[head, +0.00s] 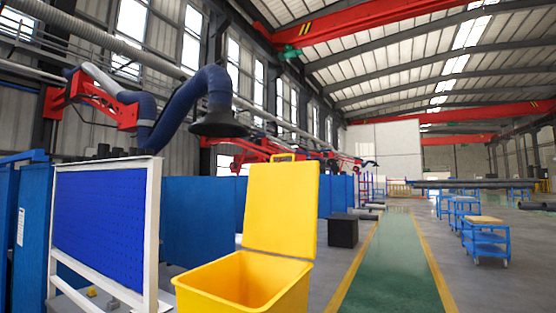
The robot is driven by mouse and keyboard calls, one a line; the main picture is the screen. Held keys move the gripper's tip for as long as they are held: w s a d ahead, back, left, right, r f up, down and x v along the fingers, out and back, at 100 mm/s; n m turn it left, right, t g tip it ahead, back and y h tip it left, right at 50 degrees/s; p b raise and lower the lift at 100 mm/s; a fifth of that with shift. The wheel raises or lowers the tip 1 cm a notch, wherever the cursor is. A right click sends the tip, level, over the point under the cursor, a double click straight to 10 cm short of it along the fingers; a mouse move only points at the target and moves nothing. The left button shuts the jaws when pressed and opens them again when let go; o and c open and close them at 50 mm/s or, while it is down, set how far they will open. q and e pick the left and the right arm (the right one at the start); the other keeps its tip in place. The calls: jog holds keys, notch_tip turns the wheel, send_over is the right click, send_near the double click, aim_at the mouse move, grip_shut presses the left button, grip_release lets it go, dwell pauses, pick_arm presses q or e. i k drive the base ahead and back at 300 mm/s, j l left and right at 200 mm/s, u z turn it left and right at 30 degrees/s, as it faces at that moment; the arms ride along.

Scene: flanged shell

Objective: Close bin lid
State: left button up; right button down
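A yellow bin (240,285) stands in the lower middle of the head view, and its lower part is cut off by the bottom edge. Its yellow lid (281,209) stands raised at the back of the bin, close to upright. A small handle (283,157) sits on the lid's top edge. The opening of the bin is uncovered, and the part of the inside that shows looks empty. Neither of my grippers shows in this view.
A blue pegboard in a white frame (154,235) stands just left of the bin. A black box (344,231) sits on the floor behind it to the right. A green walkway (388,270) with yellow edges runs clear on the right, with blue carts (486,241) beyond.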

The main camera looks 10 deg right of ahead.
aim_at(280, 211)
jog(key=i+l+u, duration=0.3)
jog(key=l, duration=0.25)
jog(key=i+l+u, duration=0.1)
jog(key=i+l, duration=0.2)
jog(key=i+l+u, duration=0.15)
jog(key=l, duration=0.2)
jog(key=i+l+u, duration=0.3)
jog(key=l, duration=0.35)
jog(key=i+l+u, duration=0.15)
jog(key=l, duration=0.25)
jog(key=l+u, duration=0.15)
jog(key=l, duration=0.2)
jog(key=i, duration=0.05)
